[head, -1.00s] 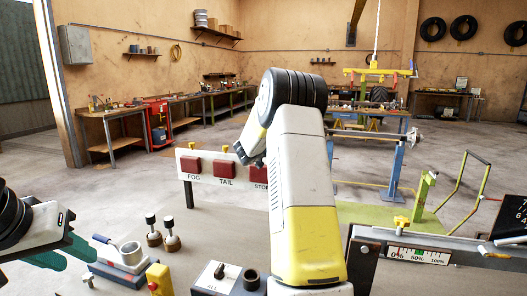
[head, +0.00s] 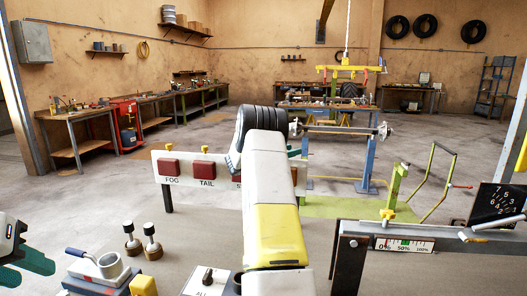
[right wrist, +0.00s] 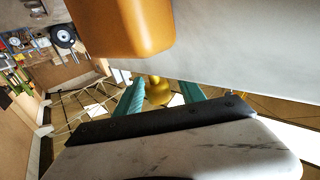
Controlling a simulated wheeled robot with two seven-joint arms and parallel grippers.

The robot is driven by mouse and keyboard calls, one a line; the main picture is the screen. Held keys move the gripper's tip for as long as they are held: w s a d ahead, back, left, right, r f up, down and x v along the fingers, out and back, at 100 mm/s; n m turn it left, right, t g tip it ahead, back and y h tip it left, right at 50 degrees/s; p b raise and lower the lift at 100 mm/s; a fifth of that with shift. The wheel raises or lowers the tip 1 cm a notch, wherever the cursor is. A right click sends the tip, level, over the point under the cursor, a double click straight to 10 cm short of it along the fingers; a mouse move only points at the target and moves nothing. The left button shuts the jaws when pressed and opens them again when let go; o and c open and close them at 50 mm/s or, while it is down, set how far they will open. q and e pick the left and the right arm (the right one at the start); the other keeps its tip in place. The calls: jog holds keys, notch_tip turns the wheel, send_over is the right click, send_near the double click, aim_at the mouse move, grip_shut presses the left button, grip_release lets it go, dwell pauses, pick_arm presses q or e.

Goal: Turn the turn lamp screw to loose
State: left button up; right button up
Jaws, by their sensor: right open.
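In the right wrist view, an orange lamp block (right wrist: 125,25) sits on the white board (right wrist: 230,50). A yellow screw (right wrist: 157,92) shows close to it, between the two teal fingers of my right gripper (right wrist: 160,94). The fingers are apart; I cannot tell whether they touch the screw. In the head view, my right arm hides this gripper, the turn lamp and part of the lamp board (head: 190,183). The red FOG lamp (head: 169,166) and TAIL lamp (head: 204,169) show with yellow screws on top. My left gripper (head: 28,262) is at the left edge, partly cut off.
On the near bench stand two black-knobbed pegs (head: 153,243), a grey ring holder (head: 108,266) and a switch box (head: 208,282). A beam with a percent gauge (head: 404,245) stands at right. An axle stand (head: 370,160) is behind the board.

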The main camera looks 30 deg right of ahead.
jog(key=shift+d, duration=0.2)
grip_shut()
